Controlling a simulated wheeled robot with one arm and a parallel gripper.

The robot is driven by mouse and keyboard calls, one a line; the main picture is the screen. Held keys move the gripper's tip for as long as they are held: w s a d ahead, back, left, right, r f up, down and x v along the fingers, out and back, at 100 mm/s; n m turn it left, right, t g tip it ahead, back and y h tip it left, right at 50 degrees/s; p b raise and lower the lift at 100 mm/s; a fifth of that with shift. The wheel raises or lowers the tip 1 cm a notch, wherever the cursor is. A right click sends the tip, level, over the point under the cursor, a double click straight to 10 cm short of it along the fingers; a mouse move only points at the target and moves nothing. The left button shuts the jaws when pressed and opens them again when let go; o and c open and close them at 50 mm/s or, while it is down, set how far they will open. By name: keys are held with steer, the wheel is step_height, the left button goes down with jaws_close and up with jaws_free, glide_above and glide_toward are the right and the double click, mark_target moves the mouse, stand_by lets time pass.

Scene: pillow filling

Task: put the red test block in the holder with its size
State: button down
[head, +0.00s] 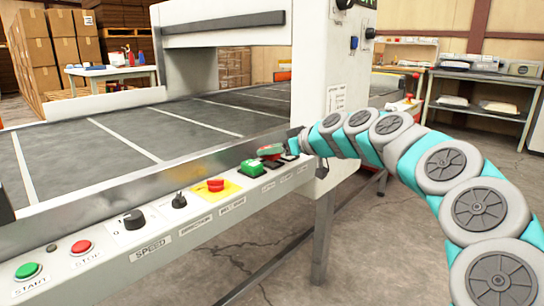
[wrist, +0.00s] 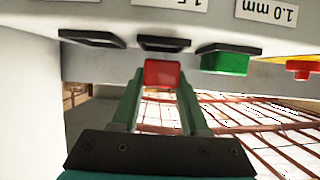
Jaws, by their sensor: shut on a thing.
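The red test block (wrist: 162,73) is held between the two green fingers of my gripper (wrist: 161,84) in the wrist view. In the head view my gripper (head: 273,153) is over the panel's edge, and the block shows only as a small red patch beside the fingers. In the wrist view the block lines up with the middle dark holder (wrist: 163,44), by a partly cut-off label starting "1.5". I cannot tell whether they touch. Another dark holder (wrist: 92,38) looks empty. A green block (wrist: 228,62) sits at the holder by the "1.0 mm" label (wrist: 267,12).
The control panel carries a red button on a yellow plate (head: 216,186), a black knob (head: 133,219), and red and green buttons to the left. A grey conveyor bed (head: 110,150) lies behind a metal rail. A white machine upright (head: 335,100) stands close beside my gripper.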

steer(key=shift+f, duration=0.8)
steer(key=shift+f, duration=0.1)
steer(key=shift+f, duration=0.15)
steer(key=shift+c, duration=2.1)
jaws_free()
steer(key=shift+r, duration=0.25)
steer(key=v, duration=1.2)
steer(key=shift+f, duration=0.1)
